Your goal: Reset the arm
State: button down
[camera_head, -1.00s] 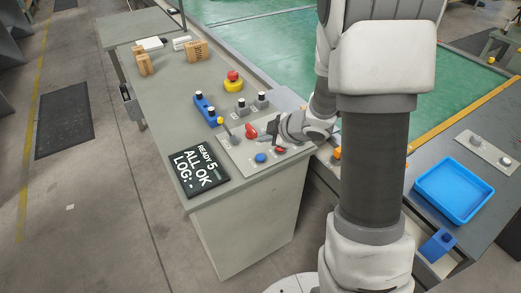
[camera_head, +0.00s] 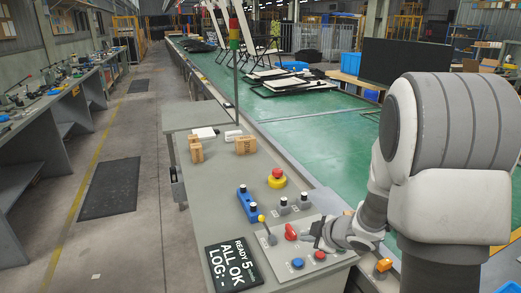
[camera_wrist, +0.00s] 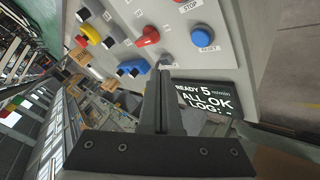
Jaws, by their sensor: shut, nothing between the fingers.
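My gripper (camera_head: 309,235) is over the control panel at the near end of the grey cabinet, beside a red knob (camera_head: 291,231). In the wrist view its fingers (camera_wrist: 161,75) are together, with nothing between them. The wrist view also shows the red knob (camera_wrist: 148,36) and, to its right, a blue button (camera_wrist: 203,38) labelled RESET. The blue button also shows in the head view (camera_head: 298,263), with a red button (camera_head: 320,255) to its right. A yellow-tipped lever (camera_head: 262,219) stands left of the knob. I cannot tell whether the fingers touch anything.
A black display (camera_head: 232,264) reads READY 5, ALL OK, LOG. A yellow-and-red emergency button (camera_head: 277,178), a blue switch block (camera_head: 248,203) and small cartons (camera_head: 245,145) stand farther back. A green conveyor (camera_head: 310,130) runs along the right. The left aisle is open.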

jog(key=s+d+r+m+h+p, duration=0.1)
jog(key=s+d+r+m+h, duration=0.25)
jog(key=r, duration=0.45)
jog(key=s+d+r+m+h+p, duration=0.1)
jog(key=s+d+r+m+h, duration=0.15)
jog(key=r+m, duration=0.45)
jog(key=s+a+r+m+g, duration=0.1)
jog(key=s+a+r, duration=0.1)
jog(key=s, duration=0.4)
jog(key=s+a+r+m+g+y+p, duration=0.1)
jog(key=s+a+r, duration=0.1)
jog(key=s, duration=0.5)
jog(key=s+a+r+m+y, duration=0.1)
jog(key=s+a+r+m, duration=0.1)
jog(key=s, duration=0.5)
jog(key=shift+s+a+r+g+p, duration=0.2)
jog(key=shift+a+r+g+p, duration=0.3)
jog(key=shift+a, duration=0.3)
